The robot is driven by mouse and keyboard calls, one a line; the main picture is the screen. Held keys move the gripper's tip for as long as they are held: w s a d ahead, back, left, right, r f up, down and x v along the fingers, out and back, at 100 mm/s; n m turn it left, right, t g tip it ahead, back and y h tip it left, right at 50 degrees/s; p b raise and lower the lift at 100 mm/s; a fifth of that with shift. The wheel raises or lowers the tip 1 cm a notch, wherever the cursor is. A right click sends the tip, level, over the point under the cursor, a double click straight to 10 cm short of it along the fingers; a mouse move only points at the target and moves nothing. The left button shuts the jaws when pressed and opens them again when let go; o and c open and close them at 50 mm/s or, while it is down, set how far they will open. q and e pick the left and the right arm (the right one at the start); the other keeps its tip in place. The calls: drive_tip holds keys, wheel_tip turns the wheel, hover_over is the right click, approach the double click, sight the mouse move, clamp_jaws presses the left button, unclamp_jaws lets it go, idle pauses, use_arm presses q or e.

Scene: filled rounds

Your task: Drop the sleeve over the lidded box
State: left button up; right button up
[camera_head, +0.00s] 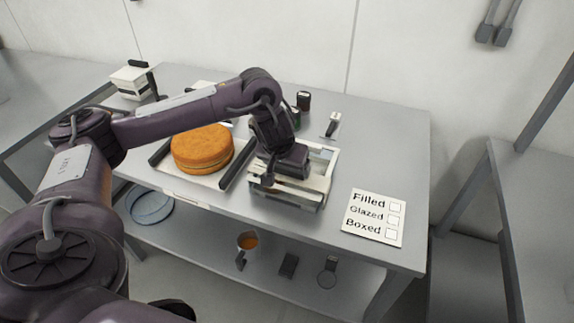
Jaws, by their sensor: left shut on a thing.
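My left arm reaches in from the left, and its gripper (283,178) points down at a pale, box-shaped item (293,199) near the table's front edge. The gripper is shut on part of this item, which looks like the sleeve. The wrist and fingers cover much of it, so I cannot tell whether the lidded box is inside or under it. A white box with a dark band (131,82) stands at the table's far left; I cannot tell whether it is the lidded box. My right gripper is not in view.
A round golden cake (203,149) sits on a pale board between dark rails, left of the gripper. A checklist card (374,217) lies at the front right. Small dark jars (304,100) stand behind the gripper. The table's right rear is clear.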

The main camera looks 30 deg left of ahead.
use_arm(q)
drive_tip(key=shift+f, duration=0.15)
drive_tip(key=o, duration=0.9)
wheel_tip(320, 180, up, 7)
drive_tip(key=p, duration=0.8)
drive_tip(key=shift+p, duration=0.35)
